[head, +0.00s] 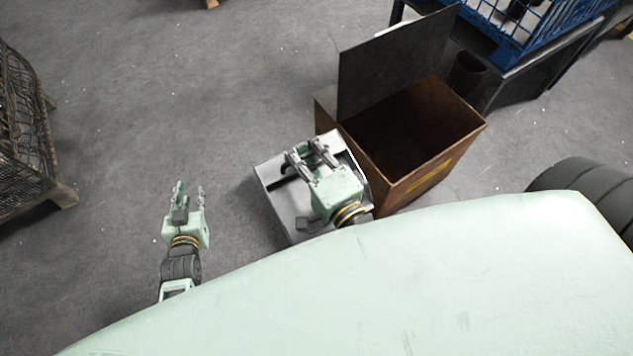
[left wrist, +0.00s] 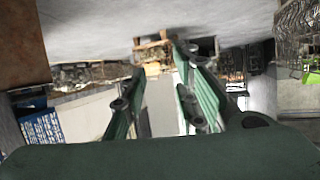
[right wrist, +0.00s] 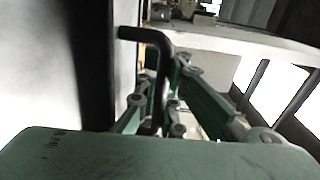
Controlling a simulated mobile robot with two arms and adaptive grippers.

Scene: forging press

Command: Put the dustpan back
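The grey, box-like metal dustpan (head: 270,178) is beside the brown bin in the head view, partly hidden under my right gripper (head: 309,148). In the right wrist view a black bent handle (right wrist: 150,36) runs between the fingers of this gripper (right wrist: 168,75). The fingers look apart, one on each side of the handle; I cannot tell whether they touch it. My left gripper (head: 189,187) is open and empty over the floor, left of the dustpan. The left wrist view shows its fingers (left wrist: 165,85) apart with nothing between them.
An open brown bin (head: 435,176) with a raised dark lid (head: 385,68) stands right of the dustpan. A blue crate (head: 545,35) on a dark table is at the upper right. A wire basket (head: 25,135) stands at the far left. Floor between is mostly clear.

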